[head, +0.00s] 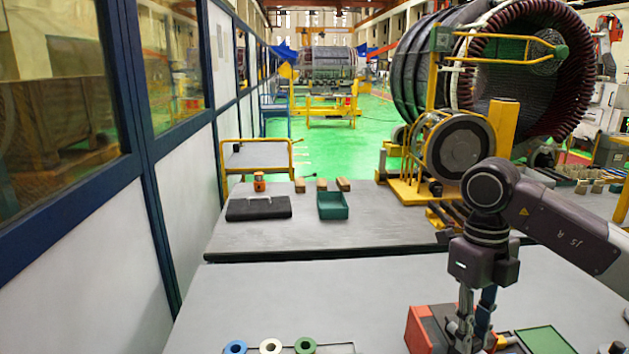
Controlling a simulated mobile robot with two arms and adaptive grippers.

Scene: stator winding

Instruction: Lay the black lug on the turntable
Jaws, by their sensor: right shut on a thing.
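My right gripper (473,335) points down at the bottom right, over a red box or block (425,328) on the near table. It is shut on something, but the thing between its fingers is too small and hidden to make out. I cannot pick out the black lug with certainty. No turntable shows clearly; a small grey round shape (617,347) is cut off at the bottom right corner. My left gripper is not in view.
Blue (235,347), white (271,346) and green (306,346) rings stand at the near table's front. A green panel (545,340) lies right of my gripper. The far table holds a black case (258,207) and a green bin (332,206). The near table's middle (330,295) is clear.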

